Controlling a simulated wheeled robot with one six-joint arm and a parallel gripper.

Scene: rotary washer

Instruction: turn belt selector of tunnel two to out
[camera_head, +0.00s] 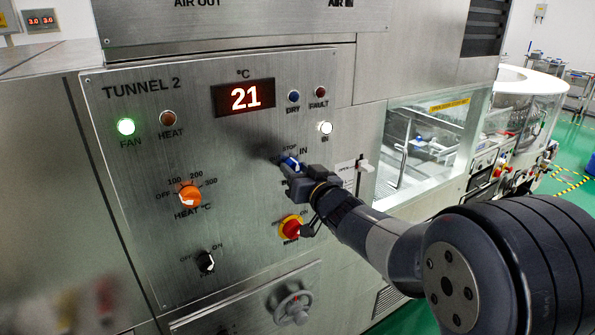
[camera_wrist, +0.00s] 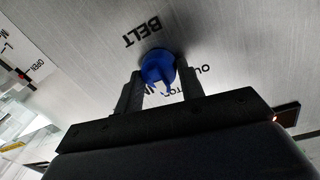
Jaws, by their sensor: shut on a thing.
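The belt selector is a blue knob on the steel TUNNEL 2 panel (camera_head: 130,200), right of its middle in the head view (camera_head: 290,162). STOP and IN labels show above it. In the wrist view the blue knob (camera_wrist: 157,66) sits beside an upside-down BELT label, with part of OUT and other lettering behind the fingers. My gripper (camera_head: 297,171) is at the panel, its two dark fingers (camera_wrist: 160,88) on either side of the knob and shut on it. A white mark shows on the knob, but its exact pointing is unclear. The IN lamp (camera_head: 325,128) glows white.
A red emergency knob on a yellow base (camera_head: 291,228) is just below my gripper. An orange heat knob (camera_head: 190,194) and a black switch (camera_head: 206,261) are to the left. A handwheel (camera_head: 291,305) is below. A glass window (camera_head: 425,150) is to the right.

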